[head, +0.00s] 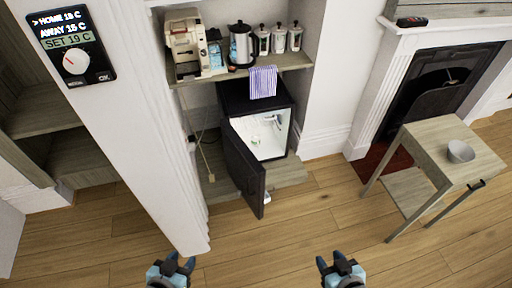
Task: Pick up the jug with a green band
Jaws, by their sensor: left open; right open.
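A small black fridge (252,98) stands in the alcove with its door (243,166) swung open toward me. In its lit white interior are small pale items (270,120) and a small green patch (256,141). They are too small to tell whether one is the jug with a green band. No such jug shows clearly elsewhere. My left gripper (180,259) is open and empty at the bottom edge, over the floor. My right gripper (334,259) is open and empty further right at the bottom edge. Both are well apart from the fridge.
A shelf (220,76) above the fridge holds a coffee machine (186,45), a kettle (241,44), several canisters (279,38) and a striped cloth (263,82). A white pillar (150,130) stands left. A wooden side table (440,140) with a bowl (460,151) stands right. The middle floor is clear.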

